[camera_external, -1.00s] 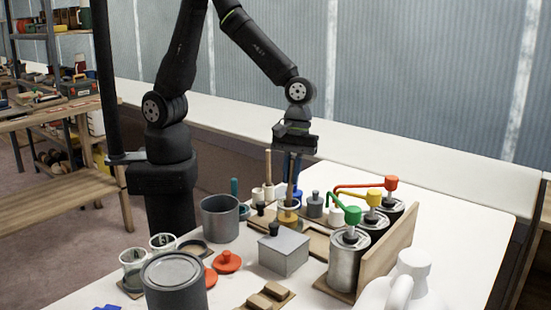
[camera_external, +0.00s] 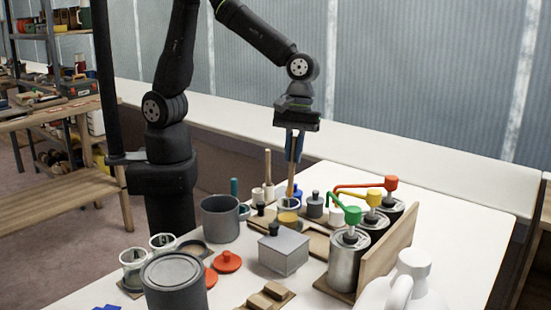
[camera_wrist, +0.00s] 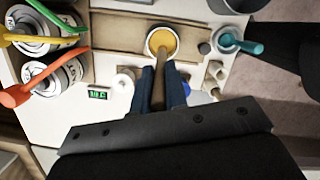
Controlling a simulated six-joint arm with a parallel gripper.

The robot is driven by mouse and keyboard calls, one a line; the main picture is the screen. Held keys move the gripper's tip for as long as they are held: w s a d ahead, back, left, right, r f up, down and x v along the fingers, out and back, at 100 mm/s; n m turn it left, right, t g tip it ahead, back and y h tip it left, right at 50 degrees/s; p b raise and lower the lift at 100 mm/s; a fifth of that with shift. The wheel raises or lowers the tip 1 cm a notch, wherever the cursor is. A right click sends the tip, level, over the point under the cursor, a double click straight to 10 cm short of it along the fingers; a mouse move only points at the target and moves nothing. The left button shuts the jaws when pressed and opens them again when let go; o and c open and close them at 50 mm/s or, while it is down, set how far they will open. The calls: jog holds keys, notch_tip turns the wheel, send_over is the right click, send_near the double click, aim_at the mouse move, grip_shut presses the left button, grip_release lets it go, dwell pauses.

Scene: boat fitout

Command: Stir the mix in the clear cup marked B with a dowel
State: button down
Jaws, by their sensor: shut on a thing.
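My gripper (camera_external: 292,158) is shut on a wooden dowel (camera_external: 291,180) and holds it nearly upright over a clear cup (camera_external: 288,204). The cup holds a yellow mix, and its letter cannot be read. In the wrist view the blue fingers (camera_wrist: 160,88) hold the dowel (camera_wrist: 158,90), whose far end overlaps the near side of the cup (camera_wrist: 149,45) and the yellow mix (camera_wrist: 163,40). Whether the tip is in the mix or just above it cannot be told.
Another dowel (camera_external: 268,166) stands left of the cup. Pump cans with green, yellow and red heads (camera_external: 350,215) stand at right before a wooden board. A grey pot (camera_external: 220,218), a grey box (camera_external: 284,250) and other clear cups (camera_external: 133,260) stand nearer. A green display (camera_wrist: 97,95) lies beside the fingers.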

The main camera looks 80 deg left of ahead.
dwell(0.4)
jog(key=shift+r, duration=2)
